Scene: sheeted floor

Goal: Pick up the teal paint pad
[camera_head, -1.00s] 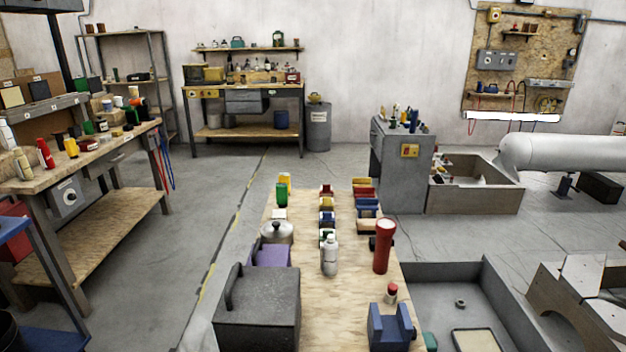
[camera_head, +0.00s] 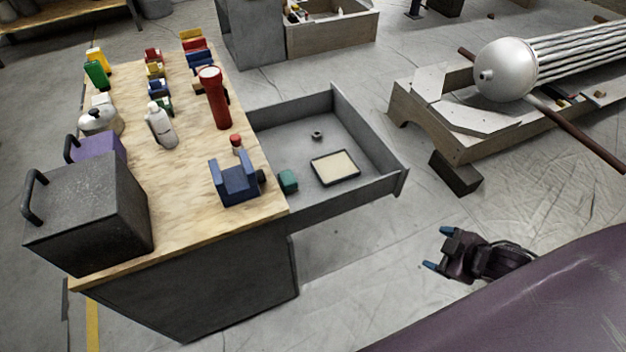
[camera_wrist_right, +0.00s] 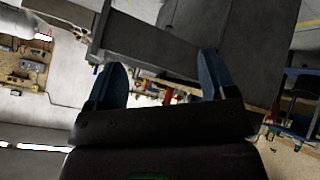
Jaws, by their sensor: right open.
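The teal paint pad (camera_head: 288,181) is a small teal block in the grey open drawer (camera_head: 352,204), close to the tabletop's edge in the head view. My right gripper (camera_head: 439,248) is open and empty, to the right of and below the drawer in the picture, well apart from the pad. Its two blue fingers also show spread in the right wrist view (camera_wrist_right: 163,80), with nothing between them. I cannot make out the pad in the wrist view. My left gripper is not in view.
The drawer also holds a cream-filled tray (camera_head: 316,176) and a small dark nut (camera_head: 317,134). The floor between drawer and right gripper is clear.

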